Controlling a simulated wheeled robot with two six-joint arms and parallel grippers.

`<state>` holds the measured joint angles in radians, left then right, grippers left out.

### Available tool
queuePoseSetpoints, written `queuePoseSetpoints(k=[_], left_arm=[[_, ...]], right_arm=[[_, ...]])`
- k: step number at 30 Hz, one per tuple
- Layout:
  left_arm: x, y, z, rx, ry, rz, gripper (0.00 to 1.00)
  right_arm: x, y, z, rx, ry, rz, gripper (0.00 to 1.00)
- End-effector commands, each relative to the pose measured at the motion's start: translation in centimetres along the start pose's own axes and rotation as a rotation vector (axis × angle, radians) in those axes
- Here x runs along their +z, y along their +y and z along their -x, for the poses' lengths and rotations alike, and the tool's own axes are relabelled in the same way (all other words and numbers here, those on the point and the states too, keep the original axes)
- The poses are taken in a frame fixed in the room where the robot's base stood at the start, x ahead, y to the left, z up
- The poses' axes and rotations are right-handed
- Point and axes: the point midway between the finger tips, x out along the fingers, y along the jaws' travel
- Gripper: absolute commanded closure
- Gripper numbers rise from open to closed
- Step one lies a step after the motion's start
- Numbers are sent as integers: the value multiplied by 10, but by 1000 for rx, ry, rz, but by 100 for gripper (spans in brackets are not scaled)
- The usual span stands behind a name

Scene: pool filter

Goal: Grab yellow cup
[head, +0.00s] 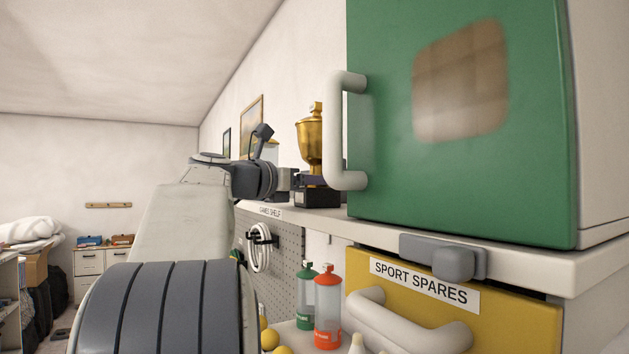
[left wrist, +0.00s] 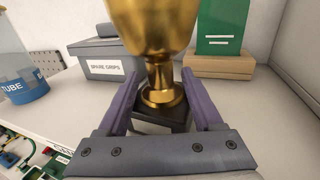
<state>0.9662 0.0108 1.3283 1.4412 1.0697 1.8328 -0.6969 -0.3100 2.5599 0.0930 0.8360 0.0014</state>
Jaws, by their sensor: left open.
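The yellow cup is a shiny golden trophy (head: 311,140) on a dark base, standing upright on the shelf left of the green cabinet. In the left wrist view the cup (left wrist: 153,28) is close up, its top cut off by the frame edge. My left gripper (head: 308,181) is at the cup's lower part. In the left wrist view its purple fingers (left wrist: 159,82) are open, one on each side of the cup's stem and foot, with visible gaps. The dark base (left wrist: 160,120) is partly hidden by the gripper. My right gripper is not in view.
A green cabinet door (head: 400,150) with a white handle (head: 345,130) stands right of the cup. A "SPARE GRIPS" box (left wrist: 105,68), a clear "TUBE" container (left wrist: 20,75) and a green item on a wooden stand (left wrist: 218,66) are near it. Bottles (head: 327,308) stand below.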

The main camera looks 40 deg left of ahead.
Motion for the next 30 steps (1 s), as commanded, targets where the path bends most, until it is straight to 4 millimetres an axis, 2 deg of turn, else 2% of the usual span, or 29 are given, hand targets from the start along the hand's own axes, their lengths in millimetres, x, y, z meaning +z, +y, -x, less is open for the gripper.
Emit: queuePoseSetpoints(k=[7, 8, 12, 13, 30], left_arm=[[-1, 0, -2, 1, 0, 0, 33], [-1, 0, -2, 1, 0, 0, 40], [-1, 0, -2, 1, 0, 0, 94], [-1, 0, -2, 1, 0, 0, 100], [0, 0, -2, 2, 0, 0, 100]], right_arm=[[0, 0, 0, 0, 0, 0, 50], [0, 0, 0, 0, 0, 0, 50], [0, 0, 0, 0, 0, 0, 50], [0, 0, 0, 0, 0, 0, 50], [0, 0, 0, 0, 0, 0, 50]])
